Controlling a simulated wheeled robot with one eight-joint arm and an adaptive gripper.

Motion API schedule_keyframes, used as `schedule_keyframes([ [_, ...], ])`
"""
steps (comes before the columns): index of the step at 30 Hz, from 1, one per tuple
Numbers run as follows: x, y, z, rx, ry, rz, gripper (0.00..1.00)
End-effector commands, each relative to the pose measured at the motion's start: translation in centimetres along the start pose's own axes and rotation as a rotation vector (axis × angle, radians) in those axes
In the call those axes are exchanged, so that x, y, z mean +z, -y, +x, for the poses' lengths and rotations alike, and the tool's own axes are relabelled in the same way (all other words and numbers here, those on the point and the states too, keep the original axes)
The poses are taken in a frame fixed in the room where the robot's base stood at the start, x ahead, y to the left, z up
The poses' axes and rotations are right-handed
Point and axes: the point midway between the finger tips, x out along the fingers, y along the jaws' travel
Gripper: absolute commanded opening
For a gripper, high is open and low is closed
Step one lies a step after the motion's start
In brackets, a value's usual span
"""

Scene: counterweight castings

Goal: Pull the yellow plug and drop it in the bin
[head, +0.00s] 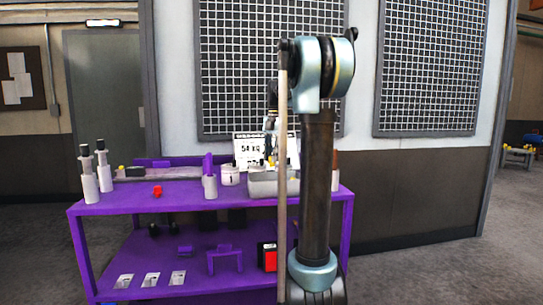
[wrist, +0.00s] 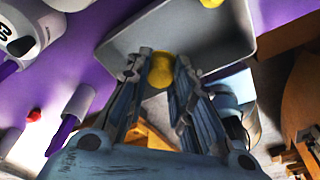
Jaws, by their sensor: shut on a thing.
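My gripper (wrist: 162,66) is shut on the yellow plug (wrist: 160,74), which shows between the fingertips in the wrist view. A grey open tray (wrist: 205,42), perhaps the bin, lies beyond the fingertips in that view. In the head view a grey box (head: 262,186), likely the same tray, stands on the purple bench (head: 130,200), partly hidden by my arm. The plug's height above the tray is hard to tell. A second yellow thing (wrist: 211,2) shows at the top edge of the wrist view.
White cylinders (head: 104,172) stand at the bench's left end. A white pot (head: 230,175) and a white cylinder with a purple top (head: 209,184) stand left of the grey box. A small red piece (head: 157,190) lies on the bench. A sign (head: 249,150) stands behind.

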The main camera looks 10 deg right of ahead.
Motion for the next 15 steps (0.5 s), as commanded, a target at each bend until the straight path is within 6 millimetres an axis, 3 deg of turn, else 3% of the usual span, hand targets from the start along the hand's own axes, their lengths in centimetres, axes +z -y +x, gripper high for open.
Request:
schedule_keyframes([
  [15, 0.7, 0.0, 4.6, 0.0, 0.0, 0.001, 0.05],
])
